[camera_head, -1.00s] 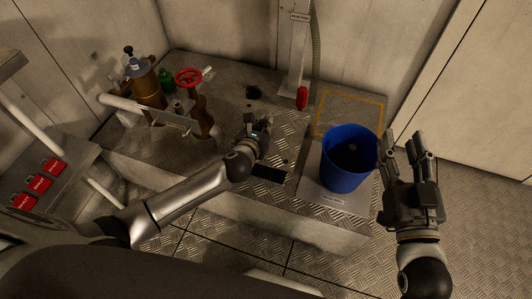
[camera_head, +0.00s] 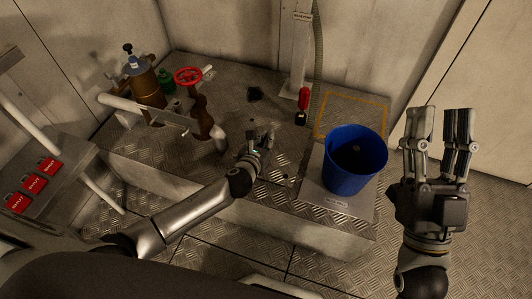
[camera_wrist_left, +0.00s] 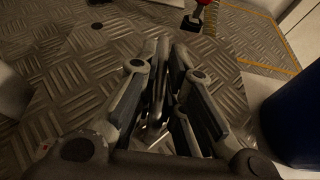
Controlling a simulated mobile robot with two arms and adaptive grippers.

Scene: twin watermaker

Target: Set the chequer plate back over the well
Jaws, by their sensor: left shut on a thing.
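The chequer plate (camera_head: 279,164) appears to lie about flat in the top of the raised plinth, beneath my left gripper (camera_head: 262,130). Its outline blends with the chequered metal around it, so I cannot tell whether it is fully seated. The well opening does not show now. In the left wrist view, my left gripper (camera_wrist_left: 165,48) has its fingers close together on a thin grey part standing between them, apparently of the plate. The fingers hide most of that part. My right gripper (camera_head: 440,114) is open and empty, in the air right of the blue bucket.
The blue bucket (camera_head: 356,165) stands on a pale pad close to the right of my left gripper. A red-handled item (camera_head: 303,100) stands behind. A pump with a red wheel (camera_head: 188,76) and pipes is at left. A dark round spot (camera_head: 254,94) lies farther back.

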